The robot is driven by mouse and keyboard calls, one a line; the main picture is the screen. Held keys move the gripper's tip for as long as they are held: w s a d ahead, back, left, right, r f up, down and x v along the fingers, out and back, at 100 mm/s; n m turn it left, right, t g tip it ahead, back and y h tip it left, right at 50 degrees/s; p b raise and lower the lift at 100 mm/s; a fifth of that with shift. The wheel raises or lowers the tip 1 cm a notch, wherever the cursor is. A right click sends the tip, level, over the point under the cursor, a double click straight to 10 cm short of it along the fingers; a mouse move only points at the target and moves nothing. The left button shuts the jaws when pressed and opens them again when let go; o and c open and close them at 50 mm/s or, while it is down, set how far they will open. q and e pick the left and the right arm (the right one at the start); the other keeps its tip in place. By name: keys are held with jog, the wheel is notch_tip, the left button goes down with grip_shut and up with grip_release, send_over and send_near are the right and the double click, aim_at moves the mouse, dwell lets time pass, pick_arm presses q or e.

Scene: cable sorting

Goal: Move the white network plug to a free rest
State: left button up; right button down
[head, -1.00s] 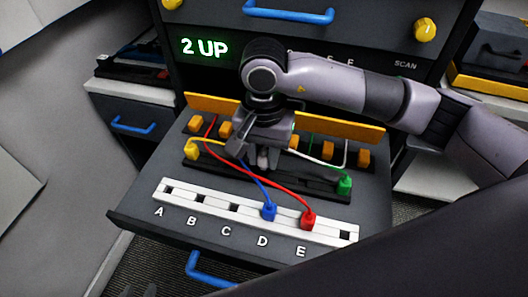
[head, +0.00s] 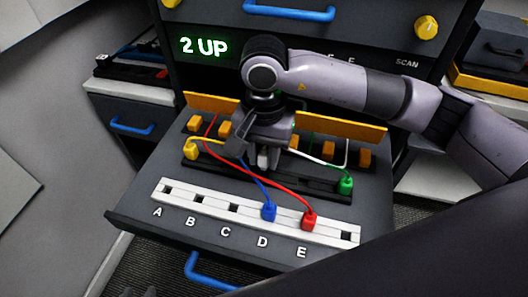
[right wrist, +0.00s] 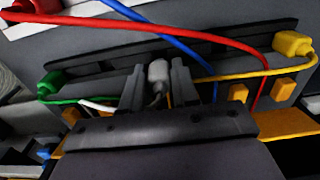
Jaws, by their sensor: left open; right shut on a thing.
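The white network plug (right wrist: 158,72) is between the fingers of my right gripper (right wrist: 157,88), which is shut on it. In the head view the plug (head: 263,158) shows below my right gripper (head: 258,150), over the dark rest rack (head: 315,184). I cannot tell whether it touches the rack. The yellow plug (head: 191,152) is at the rack's left end and the green plug (head: 345,184) at its right end. The rack's middle is partly hidden by the gripper. My left gripper (head: 138,292) barely shows at the bottom edge, dark, open and away from the plugs.
In front of the rack is a white socket strip (head: 184,194). The blue plug (head: 268,212) is at D and the red plug (head: 309,221) at E; A, B and C look empty. Red and blue cables cross near my right gripper. An orange rail (head: 350,131) stands behind.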

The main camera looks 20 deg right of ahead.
jog(key=shift+b, duration=0.6)
dwell(0.8)
jog(key=shift+f+b, duration=1.45)
jog(key=shift+b, duration=0.6)
dwell(1.6)
jog(key=shift+c, duration=1.4)
grip_release()
jog(key=shift+r+p, duration=1.65)
jog(key=shift+r, duration=1.9)
